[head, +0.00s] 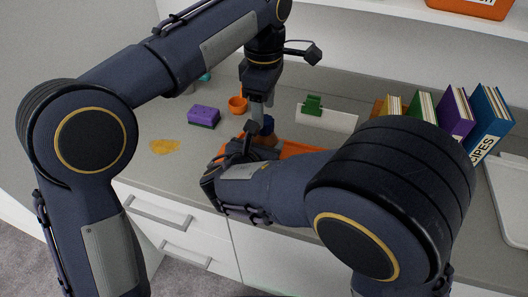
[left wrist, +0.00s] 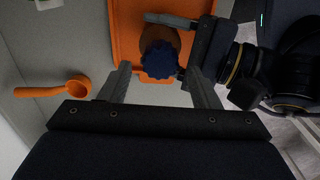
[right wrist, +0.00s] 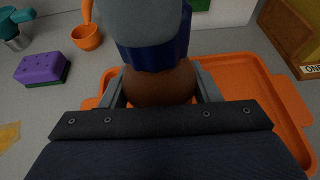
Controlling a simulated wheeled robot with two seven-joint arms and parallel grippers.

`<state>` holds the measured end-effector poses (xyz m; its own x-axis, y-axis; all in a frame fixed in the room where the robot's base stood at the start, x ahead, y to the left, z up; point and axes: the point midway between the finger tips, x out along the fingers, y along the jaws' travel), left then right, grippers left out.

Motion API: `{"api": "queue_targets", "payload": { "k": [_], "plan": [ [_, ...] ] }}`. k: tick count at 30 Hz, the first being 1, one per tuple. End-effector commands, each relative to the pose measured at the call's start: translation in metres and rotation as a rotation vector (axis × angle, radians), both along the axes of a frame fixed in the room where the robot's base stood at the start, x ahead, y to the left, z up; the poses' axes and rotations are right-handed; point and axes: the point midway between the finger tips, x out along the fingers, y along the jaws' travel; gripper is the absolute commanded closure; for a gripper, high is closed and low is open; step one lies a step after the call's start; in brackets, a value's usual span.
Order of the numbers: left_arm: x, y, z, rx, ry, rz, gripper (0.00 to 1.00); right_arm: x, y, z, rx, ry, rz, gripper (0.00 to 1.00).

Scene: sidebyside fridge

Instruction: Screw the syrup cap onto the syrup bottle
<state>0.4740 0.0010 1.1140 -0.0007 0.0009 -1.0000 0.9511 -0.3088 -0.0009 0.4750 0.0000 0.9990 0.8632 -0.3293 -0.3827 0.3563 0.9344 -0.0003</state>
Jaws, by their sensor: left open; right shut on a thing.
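The cap also shows in the left wrist view (left wrist: 158,60) and head view (head: 267,124). My left gripper (left wrist: 155,76) is open, pointing down over the cap, its fingers apart on either side. A grey left finger hides part of the cap in the right wrist view. My right arm hides most of the bottle in the head view.
A purple sponge (head: 203,116), an orange scoop (head: 237,104) and a yellow cloth (head: 165,146) lie on the counter to the left. Drawers (head: 170,222) are below the front edge.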

Motion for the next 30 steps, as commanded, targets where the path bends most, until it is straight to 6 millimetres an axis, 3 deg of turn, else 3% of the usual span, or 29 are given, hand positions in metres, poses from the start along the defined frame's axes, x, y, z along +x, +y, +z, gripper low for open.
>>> {"api": "queue_targets", "payload": {
  "k": [7, 19, 27, 30],
  "plan": [
    [0.0, 0.0, -0.03, 0.0, 0.001, 0.001, 0.44, 0.0, 0.0, 0.0, 0.0, 0.0, 0.0, 1.0],
    [0.0, 0.0, -0.035, -0.001, -0.001, 0.0, 0.45, 0.0, 0.0, 0.0, 0.0, 0.0, 0.0, 1.0],
    [0.0, 0.0, -0.035, -0.001, -0.001, 0.0, 0.8, 0.0, 0.0, 0.0, 0.0, 0.0, 0.0, 1.0],
    [0.0, 0.0, -0.035, -0.001, -0.001, -0.001, 0.89, 0.0, 0.0, 0.0, 0.0, 0.0, 0.0, 1.0]
  ]
}}
